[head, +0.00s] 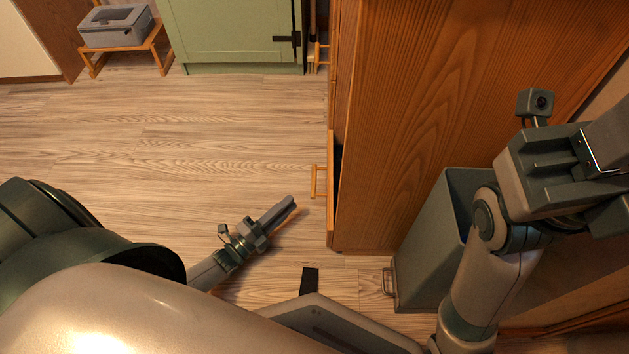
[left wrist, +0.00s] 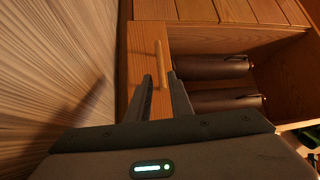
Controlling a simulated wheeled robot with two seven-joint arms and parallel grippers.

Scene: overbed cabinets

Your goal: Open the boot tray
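A low wooden drawer, seemingly the boot tray, has its front (head: 331,205) standing a little out from the wooden cabinet, with a dark gap behind. Its bar handle (head: 314,181) faces left. In the left wrist view, the drawer front (left wrist: 138,60) and handle (left wrist: 158,60) lie ahead of the fingers; dark rounded things (left wrist: 215,101) lie in the compartment behind. My left gripper (head: 293,202) is low over the floor, short of the handle in the head view. Its fingers (left wrist: 160,78) are apart, on either side of the handle in the picture. My right gripper (head: 590,160) is at right; its fingertips are unclear.
A grey-green bin (head: 425,240) with a metal handle (head: 388,283) stands beside the wooden cabinet (head: 430,110), near my right arm. A green cabinet (head: 235,35) and a small stool (head: 125,50) with a grey box are at the back. The floor (head: 200,130) on the left is clear.

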